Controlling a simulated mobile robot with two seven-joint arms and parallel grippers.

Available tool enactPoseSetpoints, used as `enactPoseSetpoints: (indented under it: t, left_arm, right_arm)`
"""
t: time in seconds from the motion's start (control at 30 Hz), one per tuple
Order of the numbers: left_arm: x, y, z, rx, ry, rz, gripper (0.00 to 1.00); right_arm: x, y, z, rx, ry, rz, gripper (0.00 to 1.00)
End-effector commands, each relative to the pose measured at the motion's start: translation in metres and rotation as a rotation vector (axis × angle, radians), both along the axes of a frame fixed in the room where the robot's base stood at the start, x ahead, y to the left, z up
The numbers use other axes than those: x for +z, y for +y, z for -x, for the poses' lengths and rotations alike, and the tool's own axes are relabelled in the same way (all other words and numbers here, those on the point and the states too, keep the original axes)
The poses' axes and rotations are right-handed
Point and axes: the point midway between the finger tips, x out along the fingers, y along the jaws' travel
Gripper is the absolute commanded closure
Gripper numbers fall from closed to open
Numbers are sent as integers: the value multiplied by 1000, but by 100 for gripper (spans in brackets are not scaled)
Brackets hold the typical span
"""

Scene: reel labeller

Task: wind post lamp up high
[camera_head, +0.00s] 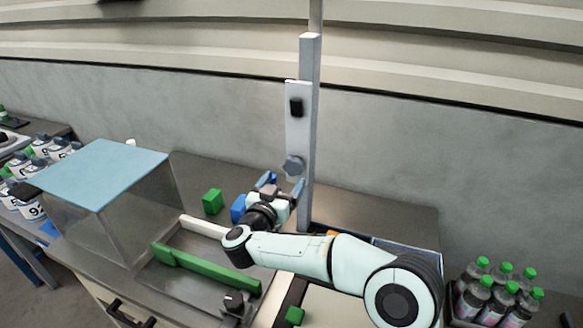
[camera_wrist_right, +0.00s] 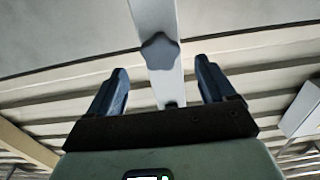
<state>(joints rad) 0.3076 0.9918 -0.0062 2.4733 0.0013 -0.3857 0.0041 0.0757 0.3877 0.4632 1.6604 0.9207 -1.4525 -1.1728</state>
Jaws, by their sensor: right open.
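A grey upright post (camera_head: 309,120) stands at the back of the bench. A pale plate (camera_head: 298,128) on its front carries a small black block (camera_head: 296,107) and, at its lower end, a grey lobed knob (camera_head: 293,165). My right gripper (camera_head: 284,184) is open and empty just below the knob. In the right wrist view the knob (camera_wrist_right: 160,50) appears between the two blue fingers and beyond their tips, with a gap on each side. I cannot tell which part is the lamp. My left gripper is not in view.
A clear box with a blue lid (camera_head: 105,172) stands at the left. A green block (camera_head: 213,201) and a blue block (camera_head: 239,208) sit near the gripper. A bottle crate (camera_head: 495,312) is at the right.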

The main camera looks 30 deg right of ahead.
Motion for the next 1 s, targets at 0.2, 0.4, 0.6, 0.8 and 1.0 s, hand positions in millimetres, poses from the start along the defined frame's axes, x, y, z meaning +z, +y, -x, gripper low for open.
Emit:
enactPoseSetpoints:
  t: [0.2, 0.4, 0.6, 0.8, 1.0]
  left_arm:
    - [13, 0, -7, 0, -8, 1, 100]
    - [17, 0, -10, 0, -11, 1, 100]
    - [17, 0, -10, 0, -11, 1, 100]
    - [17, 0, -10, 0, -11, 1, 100]
    - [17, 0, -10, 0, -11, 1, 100]
  right_arm:
    - [2, -32, -27, -2, -1, 0, 17]
    - [1, -45, -38, 0, -1, 0, 17]
    - [0, -47, -40, 1, -1, 1, 17]
    - [0, -47, -40, 1, -1, 1, 40]
    - [1, -47, -40, 0, -1, 0, 72]
